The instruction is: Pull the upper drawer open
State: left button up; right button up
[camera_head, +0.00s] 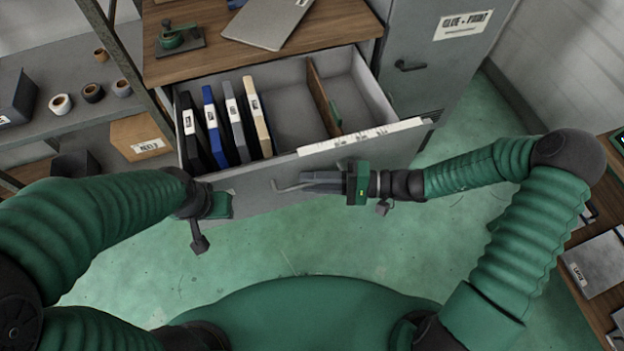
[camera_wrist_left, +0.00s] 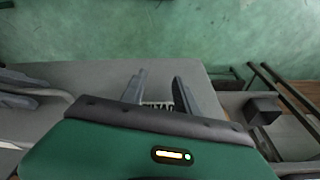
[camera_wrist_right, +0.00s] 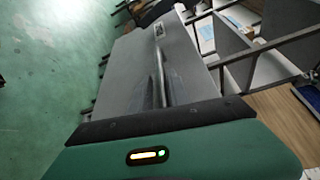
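The upper drawer (camera_head: 345,140) is a grey drawer pulled well out of the cabinet, its inside showing from above. Its bar handle (camera_head: 284,187) is on the front panel, and it also shows in the right wrist view (camera_wrist_right: 158,55). My right gripper (camera_head: 305,182) is at the handle, its fingers close together and seemingly closed around the bar. My left gripper (camera_wrist_left: 160,90) is open and empty, its fingers apart near the left part of the drawer front. In the head view its fingers are mostly hidden.
Several binders (camera_head: 238,120) stand in the drawer's left part, with a divider (camera_head: 322,98) to their right. A laptop-like grey panel (camera_head: 268,22) and a green tool (camera_head: 180,38) lie on the wooden top. Shelves (camera_head: 60,110) stand left. Green floor before the drawer is clear.

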jog(key=shift+o, duration=0.5)
jog(key=shift+r, duration=0.1)
jog(key=shift+d, duration=0.2)
jog(key=s+d+r+p, duration=0.1)
jog(key=s+d, duration=0.1)
jog(key=d, duration=1.4)
jog(key=shift+d, duration=0.15)
